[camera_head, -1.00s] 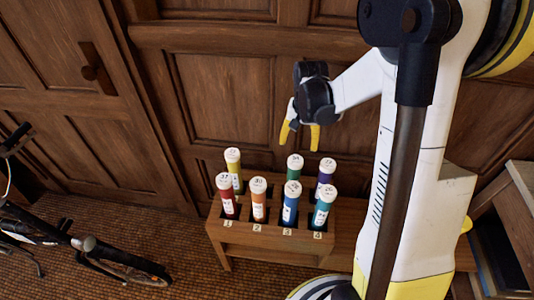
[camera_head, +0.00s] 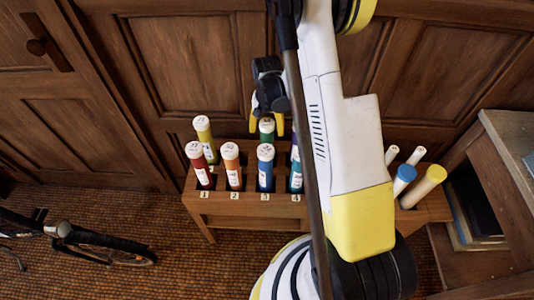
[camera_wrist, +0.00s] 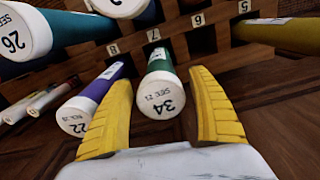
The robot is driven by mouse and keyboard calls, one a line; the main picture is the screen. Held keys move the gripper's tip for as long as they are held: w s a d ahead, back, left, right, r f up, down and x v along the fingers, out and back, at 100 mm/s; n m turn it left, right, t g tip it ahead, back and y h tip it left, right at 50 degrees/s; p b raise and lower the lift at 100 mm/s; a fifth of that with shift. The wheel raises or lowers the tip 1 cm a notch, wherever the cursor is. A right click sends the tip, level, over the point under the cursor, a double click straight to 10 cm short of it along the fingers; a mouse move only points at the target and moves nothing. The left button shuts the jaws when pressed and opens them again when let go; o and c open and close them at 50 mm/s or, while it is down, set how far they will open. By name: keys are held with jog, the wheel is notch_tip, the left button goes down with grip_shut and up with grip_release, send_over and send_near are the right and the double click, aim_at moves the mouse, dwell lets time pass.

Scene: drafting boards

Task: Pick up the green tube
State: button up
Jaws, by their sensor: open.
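The green tube (camera_head: 267,137) stands in the back row of a wooden rack (camera_head: 220,207), its white cap up. In the wrist view, its cap marked 34 (camera_wrist: 161,97) lies between my two yellow fingers, with a gap on each side. My gripper (camera_head: 268,122) is open over the green tube, one finger on either side in the head view. The wrist view shows my gripper (camera_wrist: 160,105) empty.
Blue (camera_head: 265,178), orange (camera_head: 233,177), red (camera_head: 200,172) and teal (camera_head: 296,181) tubes fill the front row. A yellow tube (camera_head: 205,140) stands at the back left. More rolls (camera_head: 423,187) stand to the right, near a shelf (camera_head: 510,150). Wooden panelling (camera_head: 180,60) rises close behind.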

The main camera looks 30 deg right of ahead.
notch_tip(320, 180, down, 2)
jog(key=shift+f, duration=0.2)
jog(key=shift+r, duration=0.1)
jog(key=c, duration=1.5)
